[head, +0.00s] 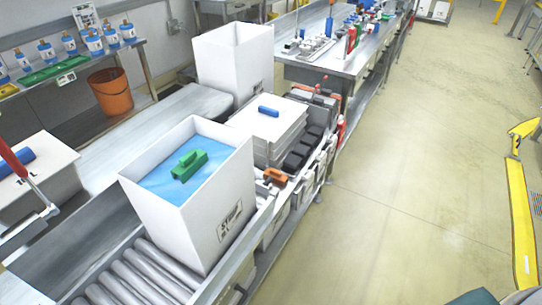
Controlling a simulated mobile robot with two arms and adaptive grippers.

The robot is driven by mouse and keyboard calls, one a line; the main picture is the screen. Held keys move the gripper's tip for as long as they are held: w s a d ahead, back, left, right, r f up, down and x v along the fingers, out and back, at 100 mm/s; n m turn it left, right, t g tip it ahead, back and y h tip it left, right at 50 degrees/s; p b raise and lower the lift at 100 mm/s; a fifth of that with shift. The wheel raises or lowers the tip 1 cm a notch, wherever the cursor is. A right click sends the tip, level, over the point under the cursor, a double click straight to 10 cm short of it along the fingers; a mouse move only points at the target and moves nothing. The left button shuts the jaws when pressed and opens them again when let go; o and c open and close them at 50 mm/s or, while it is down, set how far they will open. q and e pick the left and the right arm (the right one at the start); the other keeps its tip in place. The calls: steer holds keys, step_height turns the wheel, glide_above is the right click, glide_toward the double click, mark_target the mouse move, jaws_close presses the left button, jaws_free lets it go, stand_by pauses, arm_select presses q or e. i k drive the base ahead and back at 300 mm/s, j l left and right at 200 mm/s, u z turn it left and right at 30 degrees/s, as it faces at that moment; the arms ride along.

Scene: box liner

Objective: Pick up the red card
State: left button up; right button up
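I cannot pick out a red card for certain. A small upright red item (351,40) stands near the front edge of the far metal table (325,66); it is too small to tell whether it is a card. Another red patch (340,130) shows at the end of the nearer bench, beside the bins. Neither of my grippers is in view.
A white box (215,225) with a blue liner (165,182) and a green block (189,165) stands on the rollers (140,275). A second white box (232,60) stands behind. An orange bucket (111,92) is at left. The floor (430,150) at right is largely clear.

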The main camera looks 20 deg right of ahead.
mark_target(341, 124)
steer(key=i+l, duration=0.15)
steer(key=l, duration=0.2)
steer(key=i+l+u, duration=0.1)
steer(key=l, duration=0.2)
steer(key=i+l, duration=0.15)
steer(key=l, duration=0.2)
steer(key=i+l+u, duration=0.15)
steer(key=l, duration=0.2)
steer(key=i+l, duration=0.1)
steer(key=l, duration=0.25)
